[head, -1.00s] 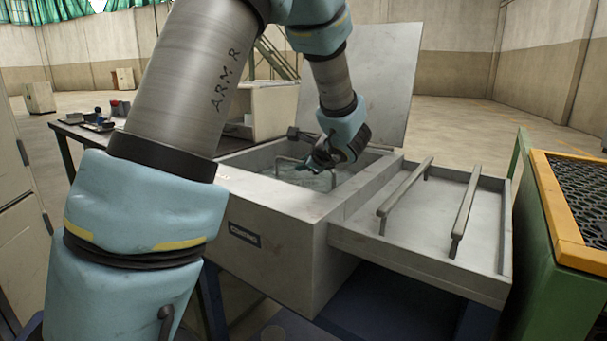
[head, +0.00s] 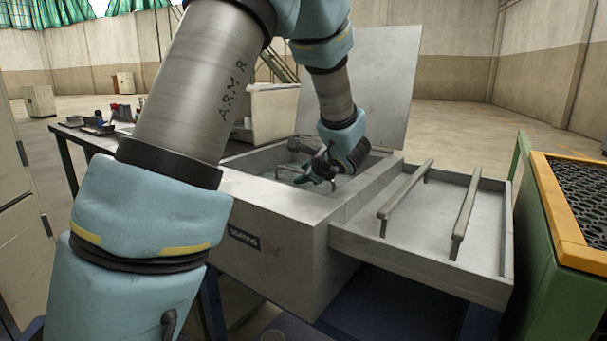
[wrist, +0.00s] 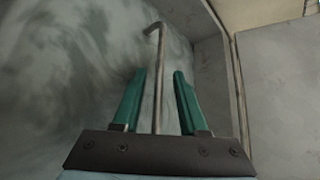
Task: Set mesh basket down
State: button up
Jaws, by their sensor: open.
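The mesh basket shows only by its thin grey handle (head: 286,168), which stands inside the open cleaning tank (head: 265,258). The mesh body is not clearly visible. In the wrist view the handle is a bent rod (wrist: 156,85) that runs between the two green fingers. My gripper (head: 308,180) is low inside the tank opening, close to the handle. Its fingers (wrist: 157,98) are apart with a gap on each side of the rod, so it does not grip it. The tank's interior looks grey and mottled.
The tank's lid (head: 358,85) stands raised at the back. A shallow drain tray (head: 425,235) with two raised rails adjoins the tank on the right. A green stand with an orange-rimmed grate (head: 585,205) is farther right. A dark bench (head: 85,140) with small items is at left.

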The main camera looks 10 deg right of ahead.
jog(key=shift+s+r, duration=0.1)
jog(key=shift+r, duration=0.1)
jog(key=v, duration=1.1)
jog(key=shift+s, duration=0.4)
jog(key=shift+r+p, duration=0.1)
jog(key=shift+p, duration=0.25)
